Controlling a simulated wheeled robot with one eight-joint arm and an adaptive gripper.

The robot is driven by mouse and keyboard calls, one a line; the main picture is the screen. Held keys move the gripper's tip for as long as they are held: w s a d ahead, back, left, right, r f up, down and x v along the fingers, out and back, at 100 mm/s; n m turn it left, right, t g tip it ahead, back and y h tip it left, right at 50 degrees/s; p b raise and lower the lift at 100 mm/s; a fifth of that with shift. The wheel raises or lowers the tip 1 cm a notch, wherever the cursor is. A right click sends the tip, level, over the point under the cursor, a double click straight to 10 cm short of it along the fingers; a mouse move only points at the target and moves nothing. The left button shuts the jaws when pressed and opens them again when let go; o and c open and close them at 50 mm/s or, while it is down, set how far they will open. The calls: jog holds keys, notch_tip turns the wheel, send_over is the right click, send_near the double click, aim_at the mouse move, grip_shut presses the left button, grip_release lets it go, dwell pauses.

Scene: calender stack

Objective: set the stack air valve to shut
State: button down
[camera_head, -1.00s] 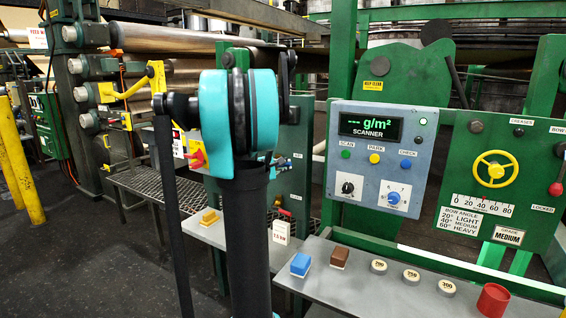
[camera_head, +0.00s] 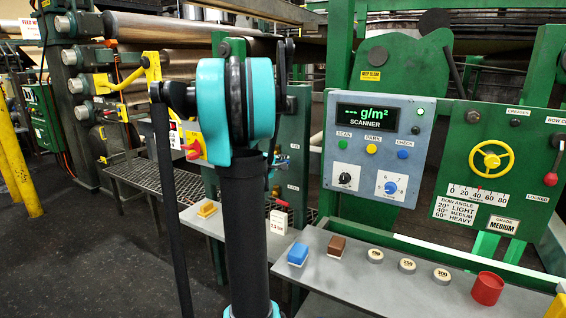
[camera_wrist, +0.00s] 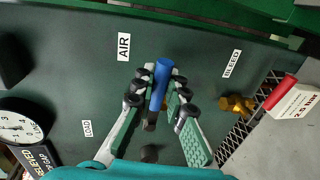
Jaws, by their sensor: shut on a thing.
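The air valve's blue handle (camera_wrist: 161,84) is in the middle of the wrist view, on a dark green panel, below the label AIR (camera_wrist: 124,46). My gripper (camera_wrist: 162,76) is shut on this blue handle, with a finger on each side of it. A dark stem shows at the handle's lower end, between the fingers. I see no mark for shut or open beside the handle. In the head view my arm stands in front of the panel, and the valve and gripper are hidden there.
In the wrist view, a brass fitting (camera_wrist: 236,105) and a red-topped tag (camera_wrist: 290,97) are at the right, and a round gauge (camera_wrist: 20,128) at the left. In the head view, a grey shelf (camera_head: 330,268) and the scanner box (camera_head: 378,150) stand right of my arm.

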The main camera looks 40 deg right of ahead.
jog(key=shift+f, duration=0.1)
jog(key=c, duration=1.5)
grip_release()
jog(key=shift+a, duration=0.15)
jog(key=v, duration=1.1)
jog(key=shift+s+a, duration=0.2)
jog(key=shift+a, duration=0.15)
jog(key=s+a+f+m+y, duration=0.1)
jog(key=s+a+f+y, duration=0.4)
jog(key=a+f, duration=0.3)
jog(key=s+a+f+m+g+y, duration=0.1)
jog(key=s+a+f+y, duration=0.3)
jog(key=a, duration=1)
jog(key=s+a+f+m+g+y, duration=0.1)
jog(key=s+a+f+y, duration=0.4)
jog(key=a+f, duration=0.6)
jog(key=shift+s+f+m+y, duration=0.3)
jog(key=shift+s+f+m, duration=0.3)
jog(key=shift+s+f, duration=0.5)
